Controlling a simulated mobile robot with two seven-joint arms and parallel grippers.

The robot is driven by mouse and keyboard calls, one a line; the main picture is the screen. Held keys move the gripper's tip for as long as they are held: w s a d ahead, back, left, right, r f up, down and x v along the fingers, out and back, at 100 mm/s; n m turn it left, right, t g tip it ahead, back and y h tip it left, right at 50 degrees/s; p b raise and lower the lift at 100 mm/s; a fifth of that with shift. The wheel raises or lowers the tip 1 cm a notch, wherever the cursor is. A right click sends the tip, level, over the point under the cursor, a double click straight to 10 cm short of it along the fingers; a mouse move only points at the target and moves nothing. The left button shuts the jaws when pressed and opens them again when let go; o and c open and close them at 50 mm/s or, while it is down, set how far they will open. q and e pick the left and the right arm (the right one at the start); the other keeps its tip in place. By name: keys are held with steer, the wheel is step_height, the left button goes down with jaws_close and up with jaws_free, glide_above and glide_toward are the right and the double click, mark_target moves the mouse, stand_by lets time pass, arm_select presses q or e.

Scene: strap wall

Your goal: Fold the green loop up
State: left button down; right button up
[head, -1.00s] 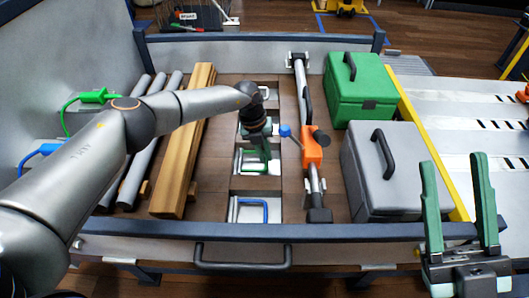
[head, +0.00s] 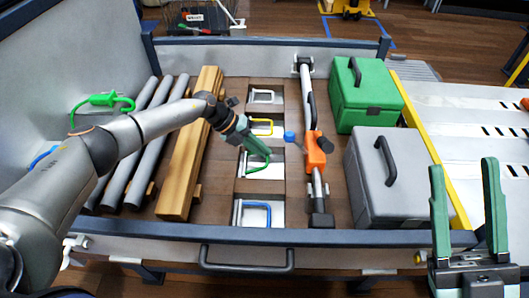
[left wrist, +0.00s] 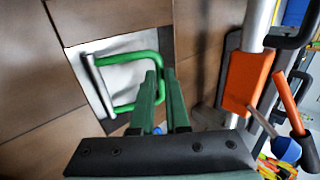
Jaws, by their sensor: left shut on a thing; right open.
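The green loop (head: 258,170) is a bent bar on a pale plate in the floor strip, between the yellow and blue loops. In the left wrist view the green loop (left wrist: 125,57) stretches across its plate, with a grey hinge bar on its left. My left gripper (head: 257,150) is tilted, coming down from the upper left, and is shut on the loop's right-hand bar. Its two green fingers (left wrist: 156,82) hide part of that bar. How far the loop is raised is hard to tell. My right gripper (head: 464,165) is open and empty at the lower right.
A yellow loop (head: 270,123), a white loop (head: 263,92) and a blue loop (head: 268,209) share the strip. A bar with an orange clamp (head: 318,150) lies to the right, beside green (head: 365,105) and grey (head: 400,195) boxes. Wooden beams (head: 180,170) and pipes lie left.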

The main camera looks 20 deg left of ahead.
arm_select(q)
steer(key=shift+a+r+h+b, duration=0.2)
steer(key=shift+a+h+b, duration=0.15)
steer(key=shift+h, duration=0.25)
arm_select(e)
steer(key=shift+a+f, duration=0.1)
steer(key=shift+f, duration=0.55)
arm_select(q)
steer(key=shift+r, duration=0.1)
steer(key=c, duration=0.9)
jaws_free()
steer(key=shift+s, duration=0.1)
arm_select(e)
steer(key=shift+r, duration=0.1)
arm_select(q)
steer(key=p+v, duration=0.3)
steer(key=v, duration=0.9)
steer(key=shift+s+a, duration=0.2)
arm_select(e)
steer(key=w+d+f+m+h, duration=0.1)
steer(key=w+f+m+h, duration=0.4)
steer(key=f+h, duration=0.1)
steer(key=shift+w+g+h, duration=0.2)
steer(key=shift+g+h, duration=0.2)
